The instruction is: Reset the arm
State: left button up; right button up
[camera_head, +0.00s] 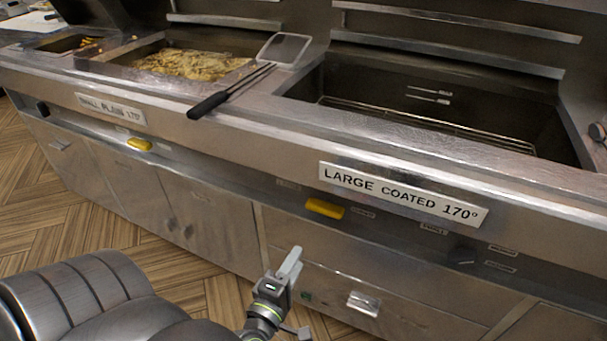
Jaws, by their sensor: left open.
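My left gripper (298,295) is low in the head view, in front of the fryer's lower cabinet. One pale finger points up, and the other sits lower at the right near the bottom edge. It is open, and I see nothing between the fingers. My right arm and gripper are not in view.
The steel fryer range (215,215) runs across the view. A vat at left holds fried food (192,64); a dark-handled basket (208,104) rests over the rim. The vat labelled "LARGE COATED 170°" (402,194) shows a wire rack (430,124). Wooden floor (40,215) lies open at left.

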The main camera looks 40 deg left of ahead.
pick_arm(q)
jog(key=s+d+f+m+g+h, duration=0.25)
jog(key=f+m+g+h, duration=0.4)
jog(key=f, duration=0.95)
jog(key=s+f+m+g+y, duration=0.2)
jog(key=s+f+m+g, duration=0.5)
jog(key=f, duration=0.8)
jog(key=s+a+f+m+g+y, duration=0.1)
jog(key=s+a+f+m+g, duration=0.15)
jog(key=s, duration=0.35)
jog(key=s+a+f+m+g, duration=0.1)
jog(key=s+f+m, duration=0.3)
jog(key=s, duration=0.2)
jog(key=s+r+p, duration=0.5)
jog(key=s+p, duration=0.2)
jog(key=p, duration=0.7)
jog(key=shift+s+a+r+t+p, duration=0.2)
jog(key=shift+s+a+t+p, duration=0.15)
jog(key=shift+a, duration=0.1)
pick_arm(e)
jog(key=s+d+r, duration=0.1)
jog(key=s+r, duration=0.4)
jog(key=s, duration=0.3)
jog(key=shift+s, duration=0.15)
pick_arm(q)
jog(key=shift+y, duration=0.25)
